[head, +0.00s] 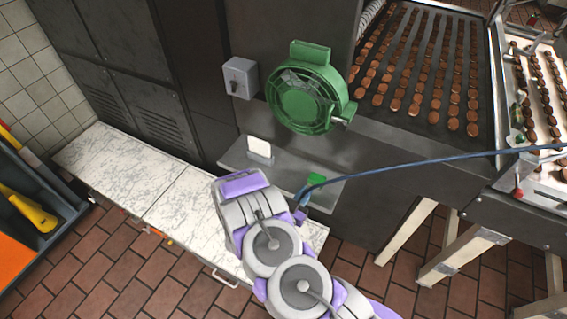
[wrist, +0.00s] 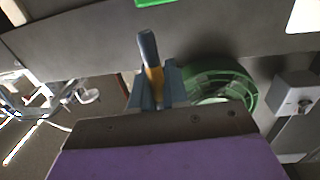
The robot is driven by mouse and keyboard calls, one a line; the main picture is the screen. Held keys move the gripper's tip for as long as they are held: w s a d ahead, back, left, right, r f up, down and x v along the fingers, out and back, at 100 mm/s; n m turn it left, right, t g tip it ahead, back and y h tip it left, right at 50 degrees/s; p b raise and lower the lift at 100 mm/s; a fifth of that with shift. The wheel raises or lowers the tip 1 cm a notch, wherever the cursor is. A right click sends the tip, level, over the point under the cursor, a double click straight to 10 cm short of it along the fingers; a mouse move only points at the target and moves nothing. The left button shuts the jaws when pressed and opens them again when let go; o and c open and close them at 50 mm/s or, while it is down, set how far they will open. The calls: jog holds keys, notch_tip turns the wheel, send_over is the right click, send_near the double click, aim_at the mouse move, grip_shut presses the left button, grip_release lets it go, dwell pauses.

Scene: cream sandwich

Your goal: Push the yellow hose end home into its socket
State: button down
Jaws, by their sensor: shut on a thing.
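My gripper shows in the wrist view (wrist: 156,88), its two blue-grey fingers shut on the yellow hose end (wrist: 155,76). The blue hose (wrist: 148,46) comes out of the yellow part toward the top of that view. In the head view the blue hose (head: 430,161) runs from the right edge to my gripper (head: 302,207), beside the front of the metal shelf. The yellow part is hidden there by the gripper and hose. I cannot make out the socket in either view.
A green round housing (head: 308,97) and a grey box with a knob (head: 240,77) are on the dark machine front. The metal shelf (head: 236,158) below carries a white block (head: 259,150) and a green patch (head: 316,180). A marble-topped bench (head: 125,170) is at left.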

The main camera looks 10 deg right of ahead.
jog(key=w, duration=0.3)
jog(key=w+a+b, duration=0.1)
jog(key=w, duration=0.2)
jog(key=w+f, duration=0.1)
jog(key=w, duration=0.1)
jog(key=shift+w+a, duration=0.25)
jog(key=shift+w, duration=0.15)
jog(key=w, duration=0.2)
jog(key=w+d+b, duration=0.1)
jog(key=w, duration=0.3)
jog(key=shift+w+d+f, duration=0.1)
jog(key=shift+d+f, duration=0.1)
jog(key=shift+f, duration=0.05)
jog(key=shift+w+a+f+b, duration=0.1)
jog(key=shift+w+a+b, duration=0.05)
jog(key=shift+w+b, duration=0.2)
jog(key=f, duration=0.1)
jog(key=f+b, duration=0.1)
jog(key=f, duration=0.1)
jog(key=shift+a+f, duration=0.3)
jog(key=shift+a, duration=0.1)
jog(key=shift+d, duration=0.35)
jog(key=c, duration=1.5)
grip_release()
jog(key=shift+r, duration=0.1)
jog(key=o, duration=0.4)
jog(key=shift+a, duration=0.2)
jog(key=shift+s+a, duration=0.1)
